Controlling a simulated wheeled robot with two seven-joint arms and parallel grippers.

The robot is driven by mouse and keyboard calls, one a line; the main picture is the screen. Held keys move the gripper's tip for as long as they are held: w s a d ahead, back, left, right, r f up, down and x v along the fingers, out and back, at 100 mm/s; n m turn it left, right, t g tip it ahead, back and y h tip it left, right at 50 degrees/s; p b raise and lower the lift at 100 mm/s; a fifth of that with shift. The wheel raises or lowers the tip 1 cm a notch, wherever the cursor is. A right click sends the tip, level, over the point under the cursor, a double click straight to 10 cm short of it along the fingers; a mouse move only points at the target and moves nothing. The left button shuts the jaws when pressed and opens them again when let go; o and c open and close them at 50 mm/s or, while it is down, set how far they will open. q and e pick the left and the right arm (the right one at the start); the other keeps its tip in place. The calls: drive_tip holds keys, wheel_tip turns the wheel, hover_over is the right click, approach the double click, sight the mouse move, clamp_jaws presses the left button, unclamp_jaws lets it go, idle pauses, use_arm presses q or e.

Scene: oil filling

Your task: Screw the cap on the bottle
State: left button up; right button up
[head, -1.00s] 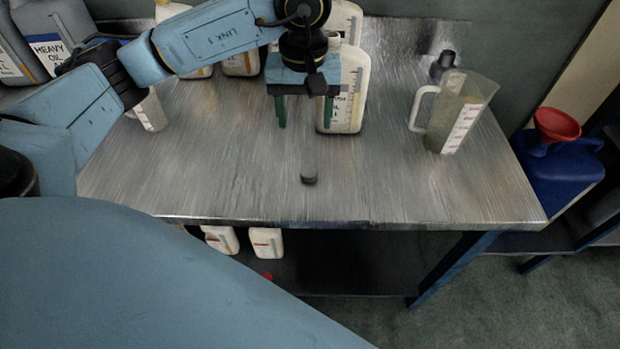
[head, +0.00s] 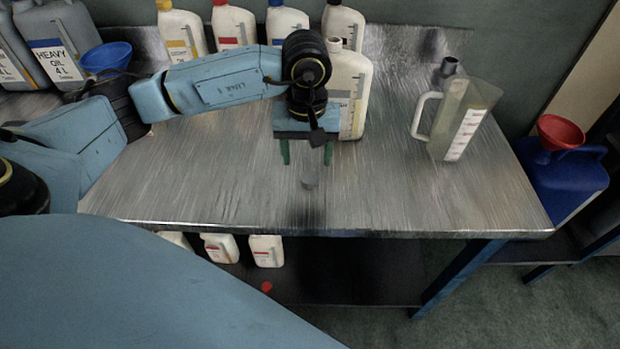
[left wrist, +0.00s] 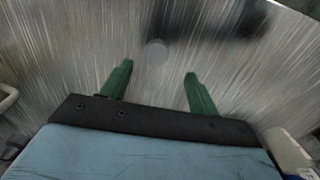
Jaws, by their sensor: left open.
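A small round grey cap (head: 309,179) lies on the metal table, near its front edge. It also shows in the left wrist view (left wrist: 155,52), beyond the fingertips and roughly between them. My left gripper (head: 306,160) is open with green fingers, empty, just behind and above the cap. A white bottle (head: 354,88) with a scale strip stands upright behind the gripper, at its right. My right gripper is not in view.
A clear measuring jug (head: 460,118) stands at the right of the table. Several white bottles (head: 232,27) stand along the back. A blue can with a red funnel (head: 559,131) is beyond the right edge. The front middle of the table (head: 400,195) is clear.

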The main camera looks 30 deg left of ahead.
sight(310, 177)
use_arm(q)
drive_tip(key=f, duration=0.4)
drive_tip(key=shift+d+f+b, duration=0.1)
drive_tip(key=shift+d+b, duration=0.25)
drive_tip(key=shift+d, duration=0.05)
drive_tip(key=shift+f, duration=0.55)
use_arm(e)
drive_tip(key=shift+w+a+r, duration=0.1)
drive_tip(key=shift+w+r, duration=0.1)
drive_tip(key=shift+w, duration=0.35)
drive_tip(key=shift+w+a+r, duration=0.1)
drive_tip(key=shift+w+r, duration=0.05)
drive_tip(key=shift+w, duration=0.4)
use_arm(q)
drive_tip(key=shift+c, duration=0.2)
drive_tip(key=c, duration=1)
